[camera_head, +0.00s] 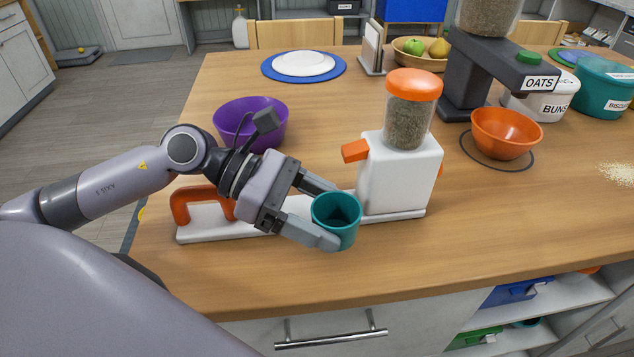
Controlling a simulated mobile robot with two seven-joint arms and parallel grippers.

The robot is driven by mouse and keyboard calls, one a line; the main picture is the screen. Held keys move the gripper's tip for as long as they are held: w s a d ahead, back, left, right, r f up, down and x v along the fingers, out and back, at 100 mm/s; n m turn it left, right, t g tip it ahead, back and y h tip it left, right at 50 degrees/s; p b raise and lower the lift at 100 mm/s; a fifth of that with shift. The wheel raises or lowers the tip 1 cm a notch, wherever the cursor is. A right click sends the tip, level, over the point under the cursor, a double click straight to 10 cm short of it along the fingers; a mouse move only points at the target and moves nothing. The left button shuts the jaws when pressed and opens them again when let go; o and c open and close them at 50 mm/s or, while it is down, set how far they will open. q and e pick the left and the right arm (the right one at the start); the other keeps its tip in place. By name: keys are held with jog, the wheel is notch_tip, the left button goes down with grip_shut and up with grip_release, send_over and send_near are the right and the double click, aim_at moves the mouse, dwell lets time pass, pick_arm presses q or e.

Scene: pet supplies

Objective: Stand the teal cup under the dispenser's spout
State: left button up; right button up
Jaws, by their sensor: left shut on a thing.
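The teal cup (348,232) is held in my left gripper (328,213), one finger on each side of it. Its open mouth faces up and it looks close to upright. The white dispenser (392,178) has a clear hopper of grain-like bits, an orange lid and an orange spout (355,151) pointing left. The cup shows below the spout in the picture, over the front edge of the dispenser's white base (210,226). I cannot tell whether the cup touches the base. An orange arch (186,205) stands at the base's left end. My right gripper is not in view.
A purple bowl (268,138) stands behind my left arm. A dark OATS dispenser (494,75) with an orange bowl (507,146) is at right, with BUNS and BISCUIT tubs beyond. Spilled bits (618,174) lie at the right edge. The table front (400,253) is clear.

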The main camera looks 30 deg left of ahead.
pick_arm(q)
jog(key=w+a, duration=0.2)
jog(key=w, duration=0.1)
jog(key=shift+w+a, duration=0.2)
jog(key=shift+a, duration=0.1)
jog(key=w+a, duration=0.1)
jog(key=w+a+p, duration=0.1)
jog(key=shift+w, duration=0.35)
jog(key=shift+s+f, duration=0.1)
jog(key=shift+f, duration=0.65)
